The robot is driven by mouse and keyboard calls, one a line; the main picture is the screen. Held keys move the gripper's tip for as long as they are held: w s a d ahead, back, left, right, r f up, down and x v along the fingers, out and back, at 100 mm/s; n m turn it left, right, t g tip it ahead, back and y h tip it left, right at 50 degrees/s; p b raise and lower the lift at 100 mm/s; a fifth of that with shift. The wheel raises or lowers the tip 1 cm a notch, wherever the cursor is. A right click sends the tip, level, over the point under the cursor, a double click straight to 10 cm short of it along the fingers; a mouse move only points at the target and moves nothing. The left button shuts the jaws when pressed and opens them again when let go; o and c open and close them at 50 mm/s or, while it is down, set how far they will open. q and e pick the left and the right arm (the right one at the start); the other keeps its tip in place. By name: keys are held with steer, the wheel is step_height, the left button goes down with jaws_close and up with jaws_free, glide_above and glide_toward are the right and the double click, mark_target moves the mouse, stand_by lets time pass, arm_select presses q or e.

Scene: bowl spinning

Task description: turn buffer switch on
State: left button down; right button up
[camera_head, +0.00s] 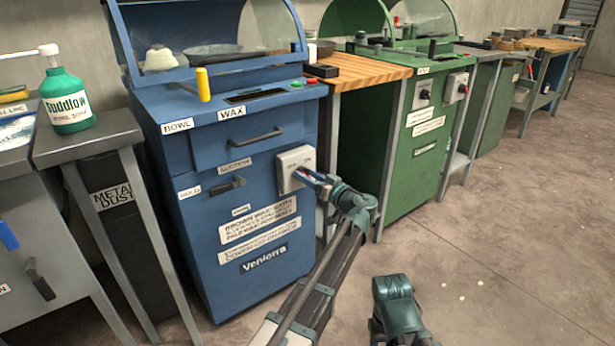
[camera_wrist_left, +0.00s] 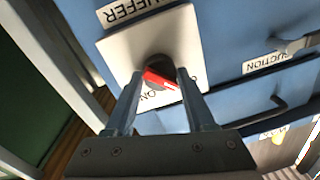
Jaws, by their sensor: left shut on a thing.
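The buffer switch is a red-handled rotary knob (camera_wrist_left: 158,78) on a pale square plate (camera_head: 288,168), fixed to the front of the blue machine (camera_head: 205,165). The plate also fills the middle of the left wrist view (camera_wrist_left: 120,52), under a label ending in "UFFER". An "ON" mark shows beside the knob. My left gripper (camera_head: 311,178) is at the plate in the head view. In the left wrist view its fingers (camera_wrist_left: 157,88) stand either side of the knob and are shut on it. The knob's red handle lies slanted between them.
The blue machine has a drawer handle (camera_head: 256,136) and a smaller handle (camera_head: 228,186) left of the plate. A green machine (camera_head: 405,150) stands to the right, past a wooden-topped bench (camera_head: 355,70). The floor (camera_head: 490,240) at the right is open.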

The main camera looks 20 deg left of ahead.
arm_select(q)
steer(key=m+b, duration=0.1)
steer(key=m, duration=0.4)
steer(key=shift+d+f, duration=0.1)
steer(key=m, duration=0.4)
steer(key=shift+f+m+t, duration=0.1)
steer(key=shift+m+t, duration=0.2)
steer(key=shift+f+m+t+b, duration=0.1)
steer(key=shift+m+t+b, duration=0.45)
steer(key=shift+m, duration=3.65)
steer(key=shift+c, duration=1.4)
jaws_free()
steer(key=shift+s, duration=0.1)
